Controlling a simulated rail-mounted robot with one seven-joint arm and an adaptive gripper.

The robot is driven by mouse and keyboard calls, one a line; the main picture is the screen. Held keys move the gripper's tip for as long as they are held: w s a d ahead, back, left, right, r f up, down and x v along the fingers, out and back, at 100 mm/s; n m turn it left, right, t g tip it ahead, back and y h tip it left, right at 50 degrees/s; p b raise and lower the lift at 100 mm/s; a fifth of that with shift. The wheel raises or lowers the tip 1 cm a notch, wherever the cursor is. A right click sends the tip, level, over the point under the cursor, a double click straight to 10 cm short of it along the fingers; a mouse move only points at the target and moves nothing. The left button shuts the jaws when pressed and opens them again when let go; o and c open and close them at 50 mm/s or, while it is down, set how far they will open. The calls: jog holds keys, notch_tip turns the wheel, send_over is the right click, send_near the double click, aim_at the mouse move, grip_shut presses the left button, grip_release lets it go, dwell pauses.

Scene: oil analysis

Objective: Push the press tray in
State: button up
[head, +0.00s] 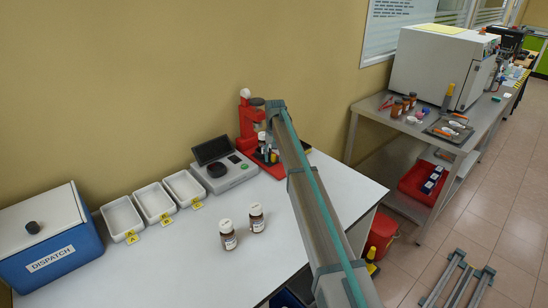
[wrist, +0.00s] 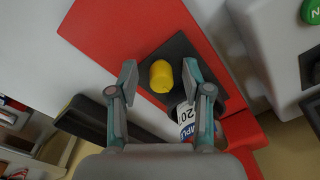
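The red press (head: 247,122) stands at the back right of the white bench in the head view, partly hidden behind my arm. In the wrist view its red base (wrist: 105,45) carries a dark square plate, which looks like the press tray (wrist: 181,46). A yellow-topped item (wrist: 161,76) stands on the plate, and a bottle with a white label (wrist: 187,113) is close to my right finger. My gripper (wrist: 158,84) is open, with its fingers apart on either side of the yellow top. I cannot tell whether it touches anything. How far out the tray sits is unclear.
A grey instrument (head: 222,172) with a raised dark lid stands left of the press. White trays (head: 154,202), a blue dispatch box (head: 48,240) and two brown bottles (head: 228,235) are further left and in front. The bench front is mostly clear.

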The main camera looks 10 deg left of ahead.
notch_tip(320, 180, up, 12)
jog(key=shift+d, duration=0.15)
dwell(0.6)
